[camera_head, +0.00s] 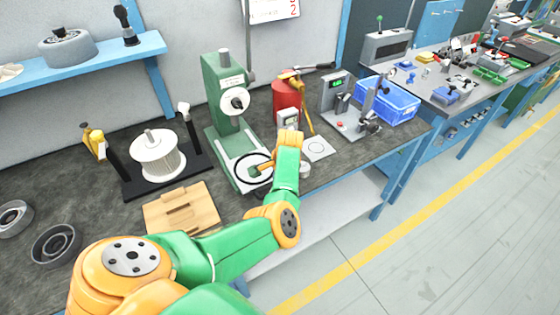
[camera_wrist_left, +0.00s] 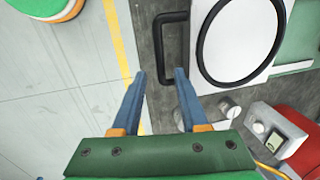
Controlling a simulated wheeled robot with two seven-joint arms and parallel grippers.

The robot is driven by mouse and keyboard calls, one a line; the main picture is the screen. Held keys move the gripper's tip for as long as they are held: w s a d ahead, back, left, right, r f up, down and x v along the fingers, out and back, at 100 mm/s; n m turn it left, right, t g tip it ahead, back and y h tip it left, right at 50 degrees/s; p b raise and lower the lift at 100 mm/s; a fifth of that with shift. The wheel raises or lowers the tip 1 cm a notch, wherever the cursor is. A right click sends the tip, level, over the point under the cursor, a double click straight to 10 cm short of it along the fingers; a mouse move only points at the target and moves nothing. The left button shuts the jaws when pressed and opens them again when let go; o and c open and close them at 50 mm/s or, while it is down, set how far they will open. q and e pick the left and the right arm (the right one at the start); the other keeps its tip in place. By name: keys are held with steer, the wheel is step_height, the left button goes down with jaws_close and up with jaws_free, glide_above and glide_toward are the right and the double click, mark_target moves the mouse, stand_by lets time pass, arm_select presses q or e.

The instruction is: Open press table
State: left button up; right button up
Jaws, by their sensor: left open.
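The green press (camera_head: 226,95) stands on the dark bench, with its white table (camera_head: 228,150) low at its front. In the left wrist view the white press table (camera_wrist_left: 202,80) carries a black ring (camera_wrist_left: 203,45), and a black U-shaped handle (camera_wrist_left: 158,48) sticks out from its edge. My left gripper (camera_wrist_left: 160,74) is open, its blue fingertips on either side of the handle's bar in the picture. I cannot tell whether the fingers reach down around it or touch it. In the head view my wrist hides the fingers and handle. My right gripper is not in view.
A red cylinder (camera_head: 287,95) and a small grey gauge box (camera_head: 288,119) stand right of the press. A white spool (camera_head: 158,158) and a wooden board (camera_head: 168,215) are to its left. A blue crate (camera_head: 398,108) stands farther right. Open floor lies before the bench.

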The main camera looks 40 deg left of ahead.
arm_select(q)
step_height(320, 180, up, 7)
steer(key=d, duration=0.1)
steer(key=shift+s+d, duration=0.2)
steer(key=shift+s, duration=0.1)
steer(key=shift+a+f, duration=0.1)
steer(key=shift+a, duration=0.05)
